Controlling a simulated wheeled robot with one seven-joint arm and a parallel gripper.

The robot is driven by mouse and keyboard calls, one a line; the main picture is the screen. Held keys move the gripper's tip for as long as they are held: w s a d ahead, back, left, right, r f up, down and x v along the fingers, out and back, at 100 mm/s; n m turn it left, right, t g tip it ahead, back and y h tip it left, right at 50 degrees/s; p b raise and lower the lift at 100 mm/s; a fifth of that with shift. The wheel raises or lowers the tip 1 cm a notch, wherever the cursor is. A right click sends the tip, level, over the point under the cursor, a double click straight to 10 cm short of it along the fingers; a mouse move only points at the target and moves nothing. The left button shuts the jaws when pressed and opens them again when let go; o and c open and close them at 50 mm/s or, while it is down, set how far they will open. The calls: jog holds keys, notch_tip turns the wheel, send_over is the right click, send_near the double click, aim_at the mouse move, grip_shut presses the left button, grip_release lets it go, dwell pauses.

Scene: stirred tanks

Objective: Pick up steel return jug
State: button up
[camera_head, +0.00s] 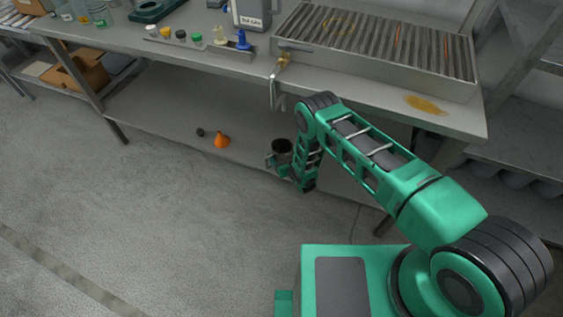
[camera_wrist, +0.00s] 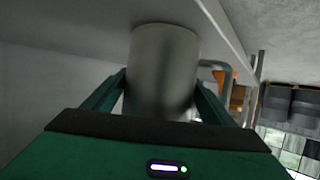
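The steel return jug (camera_wrist: 163,70) is a plain grey metal cylinder in the middle of the wrist view. Its bent handle (camera_wrist: 216,65) sticks out on the right. In the head view the jug's dark open mouth (camera_head: 282,146) shows facing up, low beside the bench's lower shelf. My gripper (camera_wrist: 163,95) has one green finger on each side of the jug, very close to its wall. Whether the fingers press on it cannot be told. My palm hides the near end of the jug. In the head view my arm's end (camera_head: 284,165) is at the jug, partly covering it.
An orange funnel (camera_head: 222,140) and a small dark item (camera_head: 200,132) are on the lower shelf (camera_head: 165,125), left of the jug. Above is the steel bench with a grated tray (camera_head: 375,75) and a tap (camera_head: 279,72). The floor in front is clear.

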jog(key=shift+w+a+f, duration=0.2)
jog(key=shift+w, duration=0.25)
jog(key=c, duration=1.1)
